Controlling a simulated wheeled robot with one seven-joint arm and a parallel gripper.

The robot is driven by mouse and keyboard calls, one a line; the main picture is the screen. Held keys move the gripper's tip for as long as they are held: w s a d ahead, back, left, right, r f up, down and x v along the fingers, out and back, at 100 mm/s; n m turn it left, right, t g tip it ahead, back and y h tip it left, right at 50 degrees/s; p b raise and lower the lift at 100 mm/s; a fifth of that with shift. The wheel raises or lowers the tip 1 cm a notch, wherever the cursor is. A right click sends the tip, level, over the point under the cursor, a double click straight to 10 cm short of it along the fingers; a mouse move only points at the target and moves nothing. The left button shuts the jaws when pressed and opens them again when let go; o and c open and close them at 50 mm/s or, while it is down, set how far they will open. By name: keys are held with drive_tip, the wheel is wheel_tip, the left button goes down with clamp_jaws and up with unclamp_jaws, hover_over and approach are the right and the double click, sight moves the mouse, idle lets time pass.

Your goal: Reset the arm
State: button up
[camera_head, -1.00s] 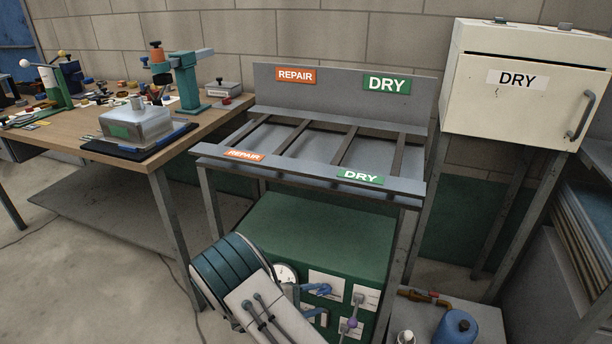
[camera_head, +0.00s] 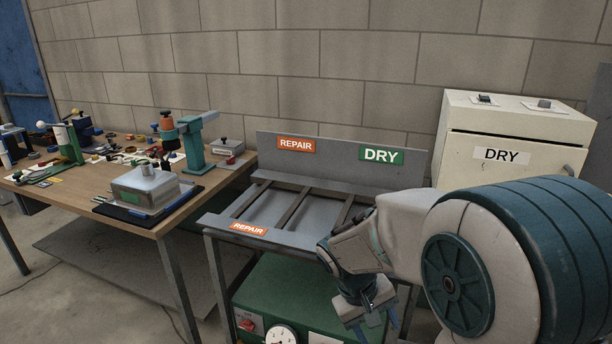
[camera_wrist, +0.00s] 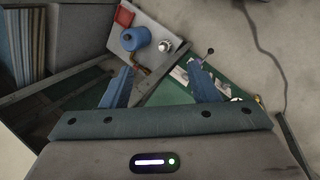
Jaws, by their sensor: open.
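My arm reaches in from the right in the head view, and my gripper (camera_head: 370,318) hangs from it, pointing down in front of the rack's right side. In the wrist view my gripper (camera_wrist: 160,72) is open, its two blue fingers apart with nothing between them. The slatted rack (camera_head: 270,212) has orange REPAIR labels at left and a green DRY label (camera_head: 381,155) at back right. My arm hides the rack's front right part. No loose object shows on the rack.
A wooden workbench (camera_head: 90,206) at left holds a metal box (camera_head: 146,190), a teal stand (camera_head: 194,148) and several small parts. A cream DRY cabinet (camera_head: 510,125) stands at right, partly behind my arm. A green unit (camera_head: 270,290) sits under the rack. In the wrist view, a blue container (camera_wrist: 135,39) stands below.

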drive_tip(key=s+r+m+t+y+p, duration=0.1)
drive_tip(key=s+r+y+p, duration=0.1)
drive_tip(key=s+r, duration=0.3)
drive_tip(key=s+r+m+t+y+p, duration=0.2)
drive_tip(key=s+r+p, duration=0.2)
drive_tip(key=r, duration=0.6)
drive_tip(key=shift+s+d+y+p, duration=0.3)
drive_tip(key=shift+s+d+p, duration=0.1)
drive_tip(key=shift+s, duration=0.4)
